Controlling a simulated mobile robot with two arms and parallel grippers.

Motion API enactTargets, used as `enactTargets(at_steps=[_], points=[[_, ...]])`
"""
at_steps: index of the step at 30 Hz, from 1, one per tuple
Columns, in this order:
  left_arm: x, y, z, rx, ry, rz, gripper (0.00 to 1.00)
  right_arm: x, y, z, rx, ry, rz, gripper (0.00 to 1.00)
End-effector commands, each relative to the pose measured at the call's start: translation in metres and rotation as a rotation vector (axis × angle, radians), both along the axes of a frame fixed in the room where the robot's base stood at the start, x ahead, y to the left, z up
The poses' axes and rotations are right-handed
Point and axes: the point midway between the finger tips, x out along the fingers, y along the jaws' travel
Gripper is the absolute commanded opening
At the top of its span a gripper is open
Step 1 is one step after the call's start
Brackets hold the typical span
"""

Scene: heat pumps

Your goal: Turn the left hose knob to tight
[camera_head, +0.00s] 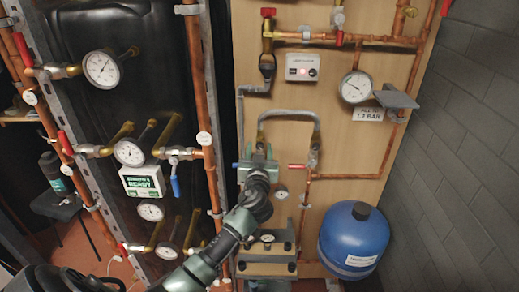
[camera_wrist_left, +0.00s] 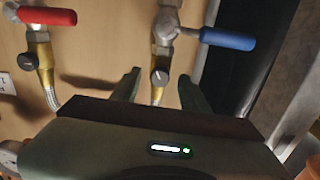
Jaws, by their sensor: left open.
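The grey hose (camera_head: 290,112) arches in front of the wooden panel in the head view. The left hose knob (camera_wrist_left: 159,77) is a small dark round knob with a light mark, on a brass fitting at the hose end. My left gripper (camera_head: 259,153) is at the hose's left end. In the left wrist view my left gripper (camera_wrist_left: 160,88) is open, with one finger on each side of the knob and fitting, apparent gaps on both sides. In the head view the gripper hides the knob. My right gripper is not in view.
A blue valve handle (camera_wrist_left: 228,40) and a red valve handle (camera_wrist_left: 47,16) are close by in the wrist view. A blue tank (camera_head: 353,240) stands at the lower right. Copper pipes and gauges (camera_head: 101,69) crowd the left side.

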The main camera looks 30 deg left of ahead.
Motion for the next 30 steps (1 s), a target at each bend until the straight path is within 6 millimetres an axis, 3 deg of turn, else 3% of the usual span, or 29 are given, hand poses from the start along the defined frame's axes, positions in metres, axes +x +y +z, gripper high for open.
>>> enactTargets(at_steps=[3,8,20,30], points=[[-0.0002,-0.0002,-0.0002,0.000,0.000,0.000,0.42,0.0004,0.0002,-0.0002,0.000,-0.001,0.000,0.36],[-0.0003,-0.0004,-0.0003,0.001,0.001,0.000,0.00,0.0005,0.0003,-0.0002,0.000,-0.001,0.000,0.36],[-0.0004,-0.0008,-0.0011,0.042,0.027,-0.001,0.00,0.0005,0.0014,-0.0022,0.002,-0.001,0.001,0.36],[-0.0004,-0.0009,-0.0015,0.246,0.152,0.000,0.00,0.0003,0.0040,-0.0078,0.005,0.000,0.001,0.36]])
